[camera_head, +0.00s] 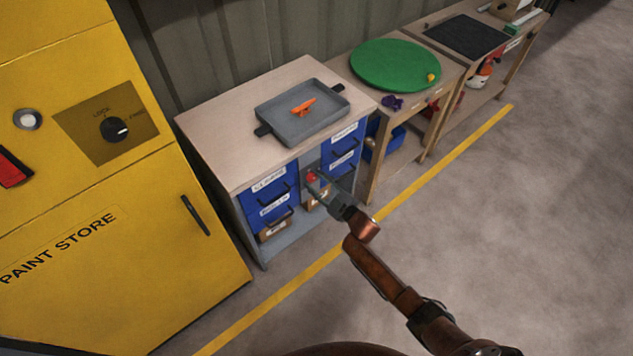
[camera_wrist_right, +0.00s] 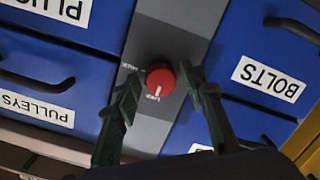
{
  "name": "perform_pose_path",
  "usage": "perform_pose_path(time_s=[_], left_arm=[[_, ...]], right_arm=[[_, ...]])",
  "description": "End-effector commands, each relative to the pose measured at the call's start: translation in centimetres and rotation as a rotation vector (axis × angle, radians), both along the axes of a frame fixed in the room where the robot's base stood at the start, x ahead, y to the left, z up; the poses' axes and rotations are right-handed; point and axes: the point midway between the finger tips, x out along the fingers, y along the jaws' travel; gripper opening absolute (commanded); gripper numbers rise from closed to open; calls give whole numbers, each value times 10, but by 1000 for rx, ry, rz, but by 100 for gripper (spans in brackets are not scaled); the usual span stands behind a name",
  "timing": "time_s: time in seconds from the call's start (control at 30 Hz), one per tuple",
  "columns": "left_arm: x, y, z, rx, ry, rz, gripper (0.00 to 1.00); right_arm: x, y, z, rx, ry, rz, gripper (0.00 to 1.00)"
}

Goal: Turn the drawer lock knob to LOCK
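The drawer lock knob is a round red knob (camera_wrist_right: 160,80) on a grey strip (camera_wrist_right: 168,40) between blue drawers. Its white mark points down in the right wrist view, towards one of two small labels that I cannot read surely. In the head view the knob (camera_head: 311,176) shows small on the front of the bench. My right gripper (camera_head: 319,186) reaches it from the front. In the right wrist view its two fingers (camera_wrist_right: 160,88) are open, one on each side of the knob; the right finger is very close to it, and contact is unclear. My left gripper is out of view.
The bench top (camera_head: 215,130) carries a grey tray (camera_head: 275,130) with an orange part (camera_head: 303,106). A yellow paint store cabinet (camera_head: 110,260) with a black knob (camera_head: 114,130) stands left. A table with a green disc (camera_head: 395,64) stands right. The floor in front is clear.

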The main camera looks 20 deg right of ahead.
Motion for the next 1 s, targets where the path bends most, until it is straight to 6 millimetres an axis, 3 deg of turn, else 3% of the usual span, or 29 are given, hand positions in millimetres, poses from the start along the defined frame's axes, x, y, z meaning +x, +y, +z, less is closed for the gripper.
perform_pose_path(time_s=[0.43,0.8,1.0], left_arm=[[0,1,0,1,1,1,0],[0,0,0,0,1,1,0],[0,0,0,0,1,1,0]], right_arm=[[-9,-4,0,0,1,-1,44],[-76,-28,6,0,1,-1,44],[-103,-38,8,1,1,-1,44]])
